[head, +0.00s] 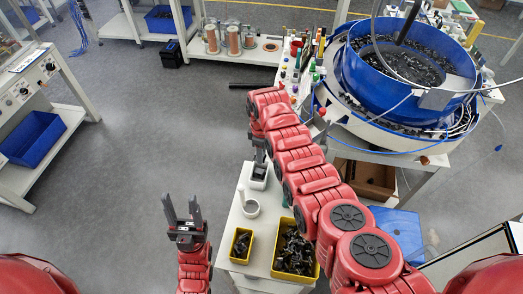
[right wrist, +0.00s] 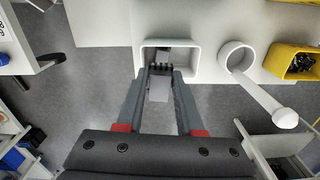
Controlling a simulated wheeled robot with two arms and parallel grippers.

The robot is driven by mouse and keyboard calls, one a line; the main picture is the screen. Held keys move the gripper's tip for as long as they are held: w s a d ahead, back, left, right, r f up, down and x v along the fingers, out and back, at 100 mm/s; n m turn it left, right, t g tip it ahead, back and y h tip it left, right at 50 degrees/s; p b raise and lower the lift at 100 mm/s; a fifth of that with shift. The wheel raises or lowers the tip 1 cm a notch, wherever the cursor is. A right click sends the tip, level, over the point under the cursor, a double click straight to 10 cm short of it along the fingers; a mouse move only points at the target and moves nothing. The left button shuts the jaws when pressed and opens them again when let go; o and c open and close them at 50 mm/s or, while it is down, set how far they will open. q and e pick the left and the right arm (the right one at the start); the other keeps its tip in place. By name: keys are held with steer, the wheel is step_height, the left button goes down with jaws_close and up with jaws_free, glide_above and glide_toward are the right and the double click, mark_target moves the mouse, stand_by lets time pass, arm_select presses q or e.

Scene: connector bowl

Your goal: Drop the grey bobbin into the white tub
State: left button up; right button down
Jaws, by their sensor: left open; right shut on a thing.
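The white tub (head: 257,184) stands at the far end of the narrow white table in the head view. It also shows in the right wrist view (right wrist: 196,62) as a rectangular, open-topped container. My right gripper (head: 259,160) points down over the tub. In the right wrist view its fingers are shut on a light grey piece (right wrist: 158,89), which looks like the grey bobbin. The fingers hide part of it, and its height above the tub floor is unclear. My left gripper (head: 181,207) is open and empty over the floor, left of the table.
A white cup with a long handle (head: 250,208) stands beside the tub. Two yellow bins, a smaller one (head: 240,246) and a larger one (head: 272,268), hold dark parts nearer me. A large blue bowl feeder (head: 375,92) stands at the back right.

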steer(key=shift+w+f, duration=0.1)
steer(key=shift+f, duration=0.2)
steer(key=shift+r, duration=0.15)
steer(key=c, duration=0.9)
jaws_free()
steer(key=shift+s+d, duration=0.1)
steer(key=shift+s, duration=0.1)
steer(key=shift+c, duration=0.2)
steer(key=o, duration=0.5)
steer(key=shift+w, duration=0.1)
